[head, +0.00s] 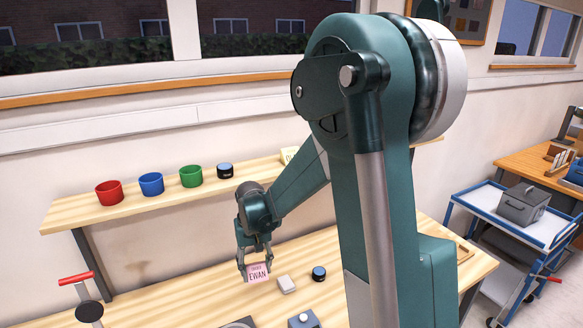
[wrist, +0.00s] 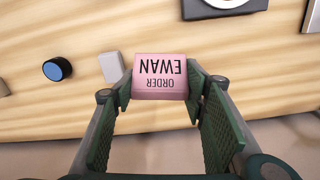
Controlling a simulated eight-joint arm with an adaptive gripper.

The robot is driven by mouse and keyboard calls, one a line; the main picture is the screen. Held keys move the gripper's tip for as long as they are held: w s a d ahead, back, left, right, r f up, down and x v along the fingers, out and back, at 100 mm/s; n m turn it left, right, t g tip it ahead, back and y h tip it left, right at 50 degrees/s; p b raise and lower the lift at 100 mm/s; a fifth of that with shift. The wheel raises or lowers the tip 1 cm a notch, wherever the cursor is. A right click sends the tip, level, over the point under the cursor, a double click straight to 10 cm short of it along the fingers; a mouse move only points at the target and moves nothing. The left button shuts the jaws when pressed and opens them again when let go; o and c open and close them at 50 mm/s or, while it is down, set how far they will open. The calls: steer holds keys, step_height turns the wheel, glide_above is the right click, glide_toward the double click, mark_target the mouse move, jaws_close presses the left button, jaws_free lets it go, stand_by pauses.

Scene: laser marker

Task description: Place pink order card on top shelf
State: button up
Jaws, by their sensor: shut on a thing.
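The pink order card (head: 258,272) reads "ORDER EWAN". It is held between the fingers of my gripper (head: 255,268), in front of the shelf and over the workbench. In the wrist view the card (wrist: 160,77) appears upside down between the fingertips of my gripper (wrist: 160,88), which touch its two sides. The top shelf (head: 75,212) is a long pale wooden board along the wall, behind and above the card. My arm hides part of the shelf's right side.
On the shelf stand a red cup (head: 109,193), a blue cup (head: 151,184), a green cup (head: 191,176) and a dark round tin (head: 225,171). A pale yellow item (head: 288,155) shows partly behind my arm. A whitish block (head: 286,284) and a blue-topped puck (head: 319,273) lie on the workbench (head: 190,290).

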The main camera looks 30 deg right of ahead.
step_height(320, 180, up, 49)
steer(key=n+p, duration=0.2)
steer(key=p, duration=1.4)
glide_above(252, 168)
step_height(252, 168, down, 4)
steer(key=f, duration=0.1)
steer(key=shift+f, duration=0.35)
steer(key=shift+f+p, duration=0.4)
steer(key=shift+f, duration=2.5)
steer(key=shift+f, duration=2.05)
steer(key=shift+f, duration=0.2)
